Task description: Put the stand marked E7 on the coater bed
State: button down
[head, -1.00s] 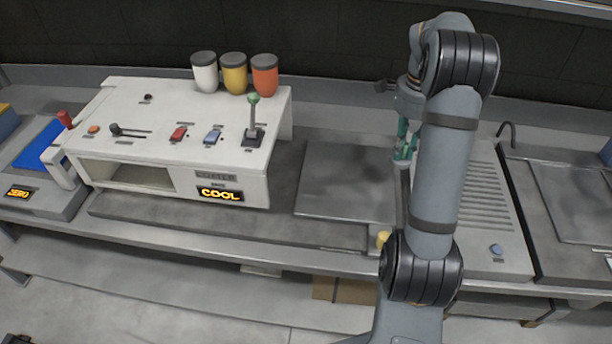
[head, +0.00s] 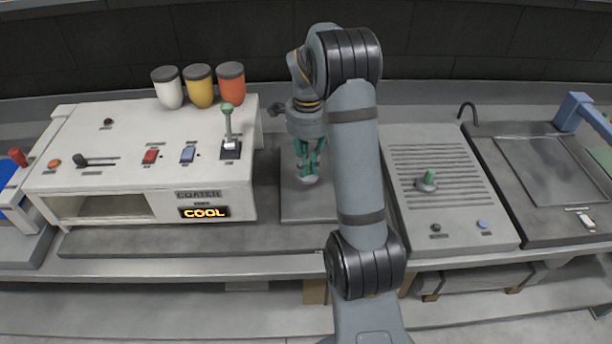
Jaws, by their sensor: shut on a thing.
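My gripper (head: 309,160), with teal fingers, points down over the dark grey plate (head: 297,212) right of the coater. It is shut on a small stand with a pale round base (head: 308,179); its post is mostly hidden by the fingers. I cannot tell whether the base touches the plate. The white coater (head: 150,150) has a lit COOL sign and an open slot (head: 105,207) in its front. A second stand (head: 427,181), with a green post and round grey base, is upright on the slatted panel. No E7 mark is readable on either stand.
White, yellow and orange jars (head: 200,87) stand at the coater's back edge. A green-topped lever (head: 228,125) rises near its right side. Right of my arm are the slatted panel (head: 450,220) and a grey basin unit (head: 560,170) with a hooked pipe.

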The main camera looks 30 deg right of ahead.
jog(key=shift+a+f, duration=0.25)
jog(key=shift+f, duration=1.85)
jog(key=shift+f, duration=0.15)
jog(key=c, duration=1.7)
grip_release()
jog(key=shift+o, duration=0.2)
notch_tip(320, 180, up, 12)
jog(key=shift+r+p, duration=0.15)
jog(key=shift+p, duration=0.45)
